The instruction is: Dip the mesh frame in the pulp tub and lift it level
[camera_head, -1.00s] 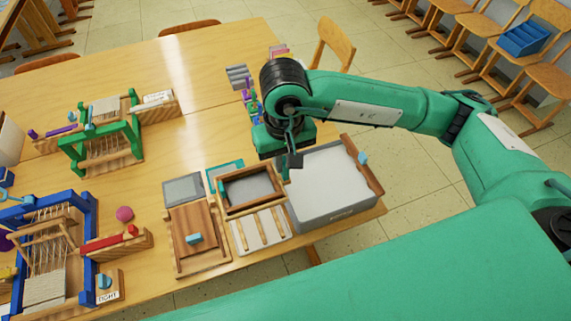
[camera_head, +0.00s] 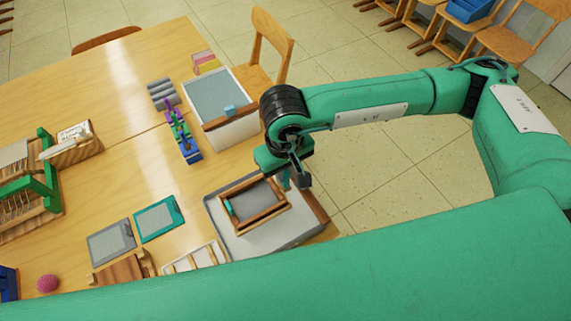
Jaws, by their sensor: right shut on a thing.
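The mesh frame (camera_head: 263,221) is a brown wooden rectangle with a grey screen and a teal tab at its left end. My right gripper (camera_head: 289,178) is shut on its right end. The frame is over the grey tub (camera_head: 216,228) with a pale grey surface, near the table's right edge. It looks roughly level; I cannot tell whether it touches the pulp. My left gripper is not in view.
A second tub (camera_head: 232,132) with a bluish surface and a wooden bar stands further back. A teal-edged board (camera_head: 159,218), a grey board (camera_head: 111,243) and a white slatted rack (camera_head: 196,258) lie left of the near tub. Small coloured clamps (camera_head: 183,137) stand behind.

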